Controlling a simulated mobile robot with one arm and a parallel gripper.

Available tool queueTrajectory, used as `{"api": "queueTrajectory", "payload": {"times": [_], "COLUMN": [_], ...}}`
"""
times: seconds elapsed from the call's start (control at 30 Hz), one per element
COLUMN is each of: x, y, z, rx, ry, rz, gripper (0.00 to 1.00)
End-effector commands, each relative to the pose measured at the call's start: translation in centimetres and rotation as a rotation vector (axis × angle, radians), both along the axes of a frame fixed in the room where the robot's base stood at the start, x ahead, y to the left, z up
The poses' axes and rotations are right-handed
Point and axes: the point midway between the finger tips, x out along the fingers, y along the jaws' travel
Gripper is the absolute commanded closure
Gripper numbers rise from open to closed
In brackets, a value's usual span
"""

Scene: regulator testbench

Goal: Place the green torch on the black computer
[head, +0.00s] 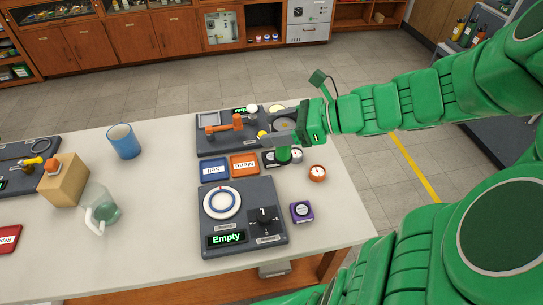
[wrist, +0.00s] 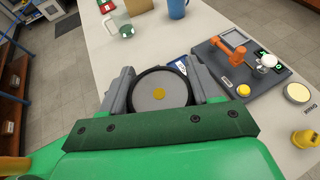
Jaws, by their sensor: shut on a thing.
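My gripper (head: 284,138) comes in from the right over the table and is shut on the green torch (head: 284,155). In the wrist view the torch's round grey lens face with a yellow centre and black rim (wrist: 160,91) sits between the two grey fingers (wrist: 161,88). The torch looks upright, lens up, with its green lower body below the fingers. A small flat black box (head: 270,159), perhaps the black computer, lies at the torch's lower end beside the orange box. The torch partly hides it. I cannot tell whether they touch.
Blue (head: 214,168) and orange (head: 244,165) flat boxes lie left of the black one. A panel with an orange hammer-like part (head: 224,127) is behind, and a dial panel (head: 243,238) in front.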

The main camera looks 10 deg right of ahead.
Motion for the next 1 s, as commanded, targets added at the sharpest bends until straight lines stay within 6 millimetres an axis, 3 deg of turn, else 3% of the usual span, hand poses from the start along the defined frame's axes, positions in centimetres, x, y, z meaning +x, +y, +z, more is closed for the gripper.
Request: {"api": "queueTrajectory", "payload": {"times": [0.2,0.37,1.0], "x": [-1.1,-0.5,7.4], "y": [-0.8,-0.8,-0.2], "z": [-0.1,-0.4,-4.0], "rx": [0.002,0.002,0.002], "ry": [0.001,0.0,0.002], "rz": [-0.007,-0.006,-0.004], "gripper": [1.0,1.0,1.0]}}
